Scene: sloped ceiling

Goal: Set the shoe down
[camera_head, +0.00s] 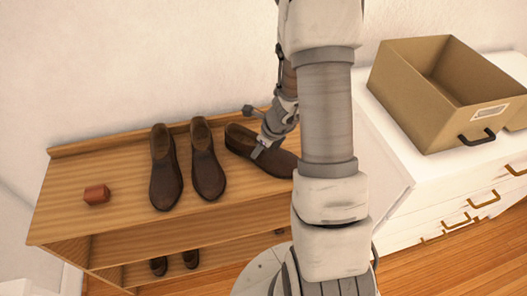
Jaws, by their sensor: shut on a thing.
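A brown shoe (274,160) lies at the right part of the wooden shoe rack's top (115,159), turned sideways with its toe toward the right. My gripper (262,150) is shut on this shoe near its opening. My arm hides the shoe's right end, and I cannot tell whether its sole touches the wood. A pair of similar brown shoes stands to its left: one shoe (165,175) and another (207,168), side by side with toes toward the front.
A small reddish-brown block (97,195) sits at the rack's left. More shoes (191,259) stand on a lower shelf. A white drawer cabinet (425,205) at the right bears an open tan box (411,103). Bare wood shows between the block and the pair.

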